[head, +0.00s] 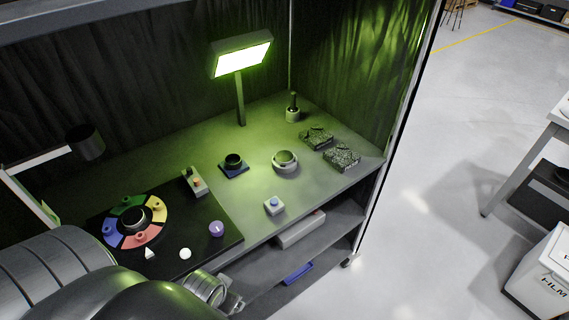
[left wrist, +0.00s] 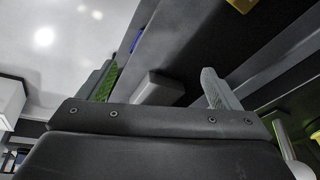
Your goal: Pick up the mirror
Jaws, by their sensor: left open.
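I cannot tell for certain which is the mirror. My left gripper (head: 232,301) is low at the table's front edge in the head view, partly hidden by my arm, and apart from both items. In the left wrist view its fingers (left wrist: 161,82) are spread apart with nothing held between them. My right gripper does not show.
A lit lamp (head: 240,58) stands at the back. A black board (head: 190,226) with a coloured ring (head: 129,201) lies left. A blue-button box (head: 274,206) sits near the front edge. Two dark textured blocks (head: 328,146) lie right. Shelves (head: 325,238) run below.

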